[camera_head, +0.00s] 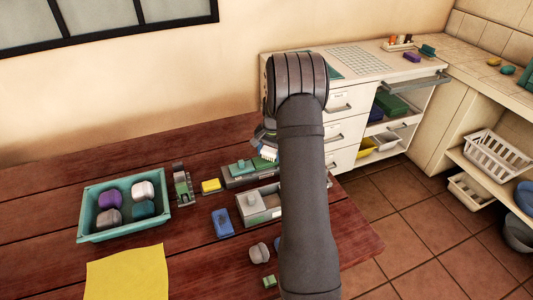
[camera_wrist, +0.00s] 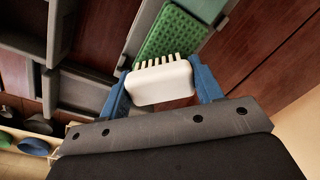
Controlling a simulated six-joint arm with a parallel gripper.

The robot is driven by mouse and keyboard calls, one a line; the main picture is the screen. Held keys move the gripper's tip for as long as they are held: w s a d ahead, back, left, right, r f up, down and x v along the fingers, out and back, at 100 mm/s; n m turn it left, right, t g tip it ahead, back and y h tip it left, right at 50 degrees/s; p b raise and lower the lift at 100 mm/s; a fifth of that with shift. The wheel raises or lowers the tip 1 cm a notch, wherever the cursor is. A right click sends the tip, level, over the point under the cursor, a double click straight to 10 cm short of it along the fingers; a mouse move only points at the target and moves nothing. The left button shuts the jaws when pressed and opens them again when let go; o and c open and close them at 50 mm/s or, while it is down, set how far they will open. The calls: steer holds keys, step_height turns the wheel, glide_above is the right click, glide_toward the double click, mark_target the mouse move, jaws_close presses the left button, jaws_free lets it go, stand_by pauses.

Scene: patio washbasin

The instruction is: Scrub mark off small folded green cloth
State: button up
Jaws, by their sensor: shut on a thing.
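My gripper (camera_wrist: 162,88) has its blue fingers shut on a white brush (camera_wrist: 160,84), its bristles pointing away from the wrist. In the head view the brush (camera_head: 267,154) shows beside my arm, with my gripper (camera_head: 263,141) partly hidden. Just beyond the bristles in the wrist view is a green, waffle-textured piece (camera_wrist: 172,38) in a grey holder; I cannot tell whether the bristles touch it. It may be the folded green cloth. Another small green piece (camera_head: 269,281) lies near the table's front. I can make out no mark on either.
A teal tray (camera_head: 90,238) with several rounded pieces stands left on the wooden table. A yellow sheet (camera_head: 126,274), a yellow sponge (camera_head: 211,186), a blue piece (camera_head: 222,223) and a grey box (camera_head: 244,217) lie around. My arm hides the table's right part.

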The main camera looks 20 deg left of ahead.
mark_target(261, 160)
steer(key=shift+s+a+r, duration=0.1)
steer(key=shift+s+a, duration=0.95)
steer(key=shift+a, duration=0.05)
steer(key=shift+w+d, duration=1.05)
steer(key=shift+d, duration=0.05)
steer(key=shift+s+a+f, duration=0.15)
steer(key=shift+s+a, duration=0.4)
steer(key=shift+s, duration=0.05)
steer(key=shift+s+a+f, duration=0.15)
steer(key=shift+s+a, duration=0.4)
steer(key=shift+r, duration=0.1)
steer(key=shift+w+r, duration=0.1)
steer(key=shift+r, duration=2.4)
